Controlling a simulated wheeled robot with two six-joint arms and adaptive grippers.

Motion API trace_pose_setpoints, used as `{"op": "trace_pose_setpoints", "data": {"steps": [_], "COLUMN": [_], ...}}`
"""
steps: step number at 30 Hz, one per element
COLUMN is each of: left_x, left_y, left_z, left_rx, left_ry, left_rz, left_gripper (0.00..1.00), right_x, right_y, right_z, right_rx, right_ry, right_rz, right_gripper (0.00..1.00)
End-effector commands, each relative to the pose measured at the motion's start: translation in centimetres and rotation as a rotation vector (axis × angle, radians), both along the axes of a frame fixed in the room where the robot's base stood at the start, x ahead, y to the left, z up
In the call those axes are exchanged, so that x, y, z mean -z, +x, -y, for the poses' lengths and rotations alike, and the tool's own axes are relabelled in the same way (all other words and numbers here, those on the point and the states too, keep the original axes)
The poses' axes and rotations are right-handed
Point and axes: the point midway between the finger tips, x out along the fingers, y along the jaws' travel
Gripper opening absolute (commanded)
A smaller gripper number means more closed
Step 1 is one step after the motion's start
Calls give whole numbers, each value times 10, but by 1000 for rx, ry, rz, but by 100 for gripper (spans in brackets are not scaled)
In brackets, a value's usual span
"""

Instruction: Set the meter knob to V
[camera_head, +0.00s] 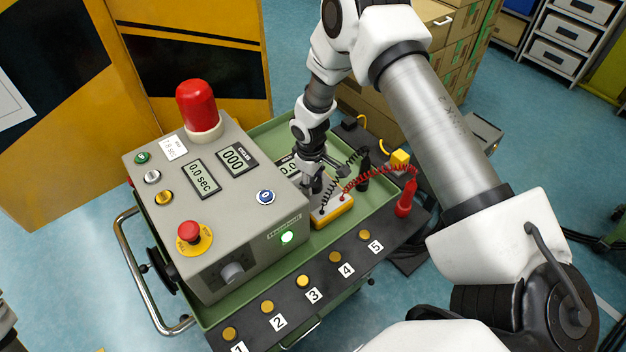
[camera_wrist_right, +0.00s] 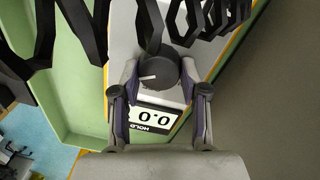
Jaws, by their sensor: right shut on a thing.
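The yellow meter (camera_head: 334,209) lies in the green tray of the cart, beside the grey control box. Its display reads 0.0 in the right wrist view (camera_wrist_right: 156,117), with HOLD printed by it. The dark round meter knob (camera_wrist_right: 160,72) has a white mark, which points left in that view. My right gripper (camera_head: 312,182) comes down over the meter, and its two fingers are shut on the knob from both sides. The letters around the knob cannot be read, so I cannot tell its setting.
Black and red coiled leads (camera_head: 378,169) run from the meter to a black and a red probe (camera_head: 405,198). The grey control box (camera_head: 250,215) with a red lamp stands close on the left. A black strip with numbered buttons (camera_head: 303,281) runs along the front.

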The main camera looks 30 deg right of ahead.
Motion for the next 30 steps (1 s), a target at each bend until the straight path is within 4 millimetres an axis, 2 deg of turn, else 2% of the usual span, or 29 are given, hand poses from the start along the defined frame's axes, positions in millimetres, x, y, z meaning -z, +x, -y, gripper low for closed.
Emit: {"op": "trace_pose_setpoints", "data": {"steps": [4,5,6,15,19,23,30], "left_x": [0,0,0,0,0,0,0], "left_y": [0,0,0,0,0,0,0], "left_z": [0,0,0,0,0,0,0], "left_rx": [0,0,0,0,0,0,0], "left_ry": [0,0,0,0,0,0,0], "left_rz": [0,0,0,0,0,0,0], "left_gripper": [40,40,40,40,40,40,40], "right_x": [1,1,1,0,-11,-38,-98], "right_y": [-1,-1,-1,0,0,0,-2], "right_z": [0,0,0,0,-1,-2,-6], "right_rx": [2,2,1,0,0,0,1], "right_ry": [1,1,1,1,1,0,1], "right_rz": [-2,-2,-3,-1,2,3,2], "right_gripper": [9,55,69,69,69,69,69]}}
